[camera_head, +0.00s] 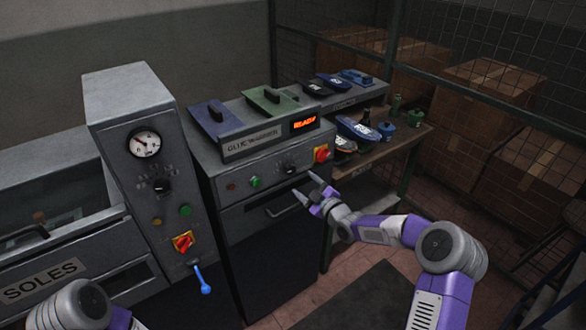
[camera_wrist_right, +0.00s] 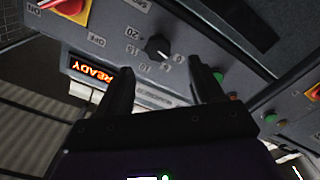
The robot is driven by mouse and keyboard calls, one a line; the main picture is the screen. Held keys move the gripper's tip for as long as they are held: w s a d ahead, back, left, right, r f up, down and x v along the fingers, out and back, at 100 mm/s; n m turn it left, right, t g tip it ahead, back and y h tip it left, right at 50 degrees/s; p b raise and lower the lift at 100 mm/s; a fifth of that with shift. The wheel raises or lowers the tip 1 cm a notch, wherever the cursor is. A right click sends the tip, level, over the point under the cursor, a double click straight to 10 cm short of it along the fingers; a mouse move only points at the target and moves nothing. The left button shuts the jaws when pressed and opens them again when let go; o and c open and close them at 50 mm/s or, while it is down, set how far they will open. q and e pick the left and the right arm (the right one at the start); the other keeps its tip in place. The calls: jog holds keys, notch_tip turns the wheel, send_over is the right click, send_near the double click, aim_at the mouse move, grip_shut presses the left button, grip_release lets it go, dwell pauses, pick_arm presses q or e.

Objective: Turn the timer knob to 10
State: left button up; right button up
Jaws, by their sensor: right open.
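The timer knob (camera_wrist_right: 158,47) is a small black knob with a printed scale reaching 20, seen upside down in the right wrist view. In the head view it shows on the front of the glue warmer (camera_head: 289,169). My right gripper (camera_head: 305,184) is open and empty in front of that panel. In the wrist view its two dark fingers (camera_wrist_right: 160,70) stand apart, with the knob beyond and between their tips, not visibly held. My left gripper is out of view.
A red and yellow switch (camera_head: 321,154) is right of the knob, a green button (camera_head: 254,182) left, and a handle (camera_head: 288,204) below. The display (camera_head: 303,123) reads READY. The left machine has a gauge (camera_head: 145,143), another knob (camera_head: 161,186) and a blue lever (camera_head: 203,280).

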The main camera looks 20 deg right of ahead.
aim_at(291, 171)
jog(key=shift+x, duration=3.75)
jog(key=shift+r, duration=0.1)
jog(key=c, duration=1.1)
jog(key=shift+o, duration=0.2)
